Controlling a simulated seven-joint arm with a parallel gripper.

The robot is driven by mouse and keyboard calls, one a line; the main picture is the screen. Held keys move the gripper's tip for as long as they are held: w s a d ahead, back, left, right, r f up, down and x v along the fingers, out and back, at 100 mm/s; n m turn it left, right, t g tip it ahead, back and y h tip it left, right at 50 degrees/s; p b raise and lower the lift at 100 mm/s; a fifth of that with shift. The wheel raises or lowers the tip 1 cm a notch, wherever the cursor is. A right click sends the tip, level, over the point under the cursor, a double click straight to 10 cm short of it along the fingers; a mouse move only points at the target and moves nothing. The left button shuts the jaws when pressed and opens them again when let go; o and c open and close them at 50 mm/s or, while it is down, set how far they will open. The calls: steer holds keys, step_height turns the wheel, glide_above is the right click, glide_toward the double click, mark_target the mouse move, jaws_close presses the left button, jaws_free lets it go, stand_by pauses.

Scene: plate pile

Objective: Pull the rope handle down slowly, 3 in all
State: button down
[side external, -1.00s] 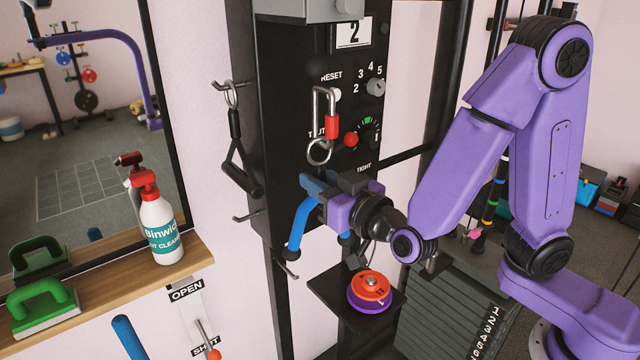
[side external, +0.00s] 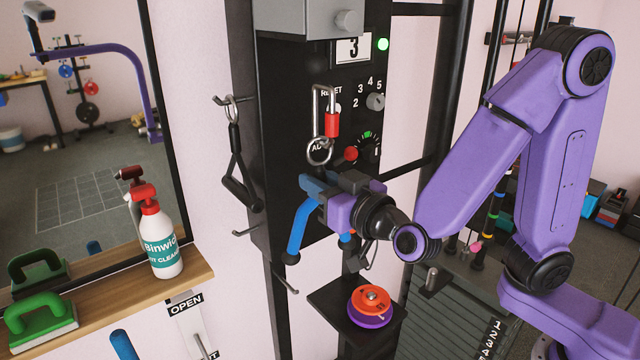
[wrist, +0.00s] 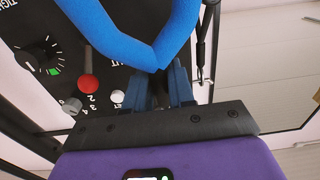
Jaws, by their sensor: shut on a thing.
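The blue rope handle (side external: 301,224) hangs in front of the black machine panel (side external: 287,150). One blue arm slants down to the left, and a dark end shows below my gripper. My gripper (side external: 318,190) is shut on the handle near its top. In the wrist view the blue handle (wrist: 135,45) makes a V, with its bend at the fingertips of my gripper (wrist: 158,80). A steel carabiner (side external: 318,105) with a red sleeve and a ring hangs just above the grip. The counter (side external: 353,48) reads 3 and a green lamp (side external: 383,44) beside it is lit.
A black triangular handle (side external: 238,185) hangs on a hook at left. A small shelf (side external: 325,300) below my gripper holds an orange and purple disc (side external: 371,305). A weight stack (side external: 440,325) stands at right. A spray bottle (side external: 160,240) and green brush (side external: 40,315) stand on the wooden ledge.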

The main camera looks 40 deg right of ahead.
steer(key=shift+r, duration=0.25)
steer(key=shift+f, duration=0.1)
steer(key=c, duration=0.9)
jaws_free()
